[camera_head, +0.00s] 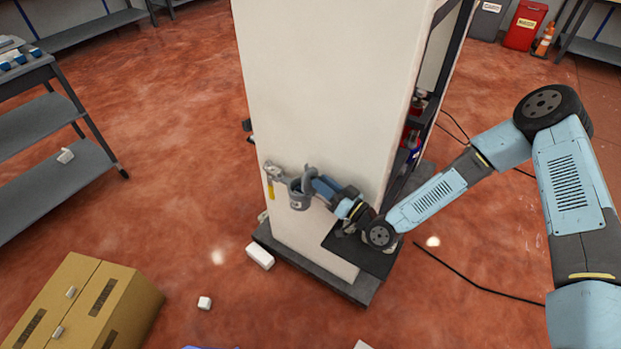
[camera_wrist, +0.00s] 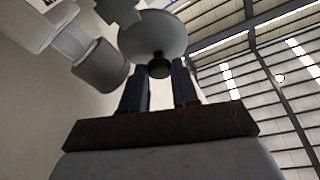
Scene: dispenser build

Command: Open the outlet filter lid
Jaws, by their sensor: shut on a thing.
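The outlet filter is a grey cup-shaped fitting (camera_head: 300,199) on the side of the white column. My gripper (camera_head: 322,187) reaches it from the right and touches or overlaps it there; its fingertips are hard to make out. In the wrist view, a round grey bowl-shaped part (camera_wrist: 152,38), seemingly the filter lid, has a short black knob (camera_wrist: 160,67) at its centre. My gripper's two dark fingers (camera_wrist: 161,80) stand either side of the knob and meet the part. The exact contact is hidden, and I cannot tell whether the lid is open.
A pipe with a yellow handle (camera_head: 270,187) joins the fitting on its left. In the wrist view, a grey pipe piece (camera_wrist: 100,66) is close to the left finger. The white column (camera_head: 320,90) stands on a dark base. A cardboard box (camera_head: 80,305) and small white blocks lie on the floor.

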